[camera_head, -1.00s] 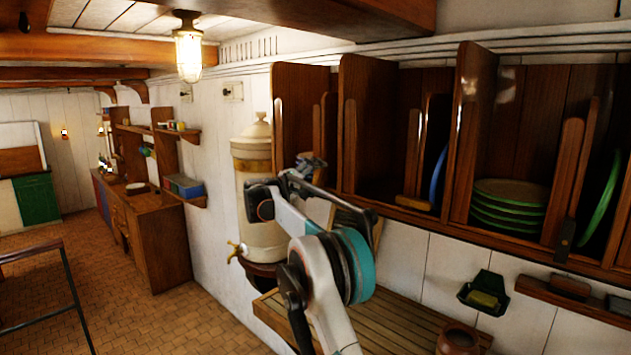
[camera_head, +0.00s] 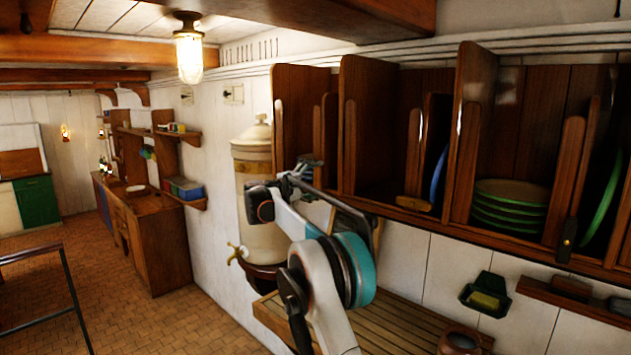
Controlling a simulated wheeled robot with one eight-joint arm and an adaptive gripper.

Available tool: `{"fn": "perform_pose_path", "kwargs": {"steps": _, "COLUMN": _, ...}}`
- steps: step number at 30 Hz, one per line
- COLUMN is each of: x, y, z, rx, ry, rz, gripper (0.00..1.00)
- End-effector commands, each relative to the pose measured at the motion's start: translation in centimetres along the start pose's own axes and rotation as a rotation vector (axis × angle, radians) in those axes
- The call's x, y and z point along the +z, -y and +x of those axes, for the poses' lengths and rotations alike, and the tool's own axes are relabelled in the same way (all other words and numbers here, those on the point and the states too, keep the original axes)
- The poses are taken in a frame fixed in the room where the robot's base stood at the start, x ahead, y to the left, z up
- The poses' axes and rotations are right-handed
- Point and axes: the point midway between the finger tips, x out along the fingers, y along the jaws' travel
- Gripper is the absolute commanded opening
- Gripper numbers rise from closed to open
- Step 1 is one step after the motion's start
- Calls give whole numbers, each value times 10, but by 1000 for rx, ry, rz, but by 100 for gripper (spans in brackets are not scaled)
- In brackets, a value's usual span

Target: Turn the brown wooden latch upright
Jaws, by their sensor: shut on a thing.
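My gripper (camera_head: 314,164) is at the left end of the wall plate rack (camera_head: 395,207), in front of its leftmost compartment. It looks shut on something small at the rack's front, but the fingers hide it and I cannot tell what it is. A light brown wooden latch (camera_head: 413,203) lies nearly level on the front rail, to the right of my gripper and apart from it in the picture. A dark latch (camera_head: 566,241) with a brass-coloured pivot stands upright further right on the rail.
A cream water urn (camera_head: 262,215) with a brass tap stands close behind my arm. Green plates (camera_head: 510,195) sit in the rack. Below are a slatted wooden board (camera_head: 390,318), a brown pot (camera_head: 460,342) and a green soap holder (camera_head: 486,292).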

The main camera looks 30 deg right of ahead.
Motion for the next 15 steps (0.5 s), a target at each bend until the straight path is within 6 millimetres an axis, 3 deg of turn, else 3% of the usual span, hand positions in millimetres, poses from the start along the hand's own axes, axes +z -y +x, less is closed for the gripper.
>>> {"fn": "perform_pose_path", "kwargs": {"steps": 4, "x": -1, "y": -1, "z": 0, "rx": 2, "ry": -2, "rz": -2, "gripper": 59}}
{"fn": "perform_pose_path", "kwargs": {"steps": 5, "x": -1, "y": -1, "z": 0, "rx": 2, "ry": -2, "rz": -2, "gripper": 85}}
{"fn": "perform_pose_path", "kwargs": {"steps": 7, "x": -1, "y": -1, "z": 0, "rx": 1, "ry": -2, "rz": -2, "gripper": 100}}
{"fn": "perform_pose_path", "kwargs": {"steps": 15, "x": 0, "y": 0, "z": 0, "rx": 1, "ry": 0, "rz": -1, "gripper": 100}}
